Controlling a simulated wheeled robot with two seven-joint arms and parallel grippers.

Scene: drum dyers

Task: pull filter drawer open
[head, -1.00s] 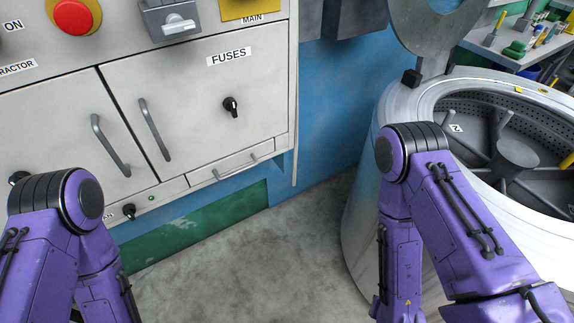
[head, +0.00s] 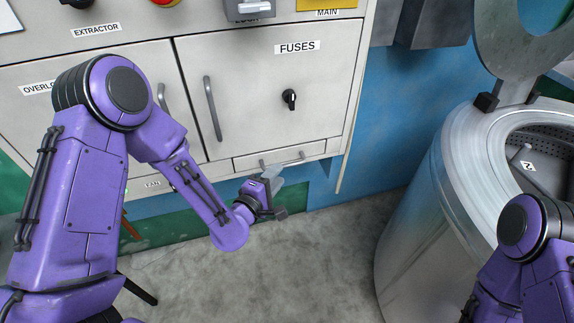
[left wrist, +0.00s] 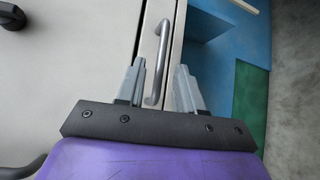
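The filter drawer (head: 247,161) is a narrow, pale grey front below the FUSES door, with a thin horizontal bar handle (head: 284,162). It looks closed. My left gripper (head: 282,175) is just in front of and below the drawer, partly overlapping it in the head view. In the left wrist view the gripper (left wrist: 158,85) is open, and the metal handle (left wrist: 166,50) shows between its two grey fingers. I cannot tell whether the fingers touch the handle. My right gripper is outside the views; only my right arm shows at lower right in the head view.
The FUSES door (head: 265,85) with its black knob (head: 289,98) is above the drawer. A large metal drum (head: 425,220) stands to the right. The grey floor (head: 310,260) between cabinet and drum is clear.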

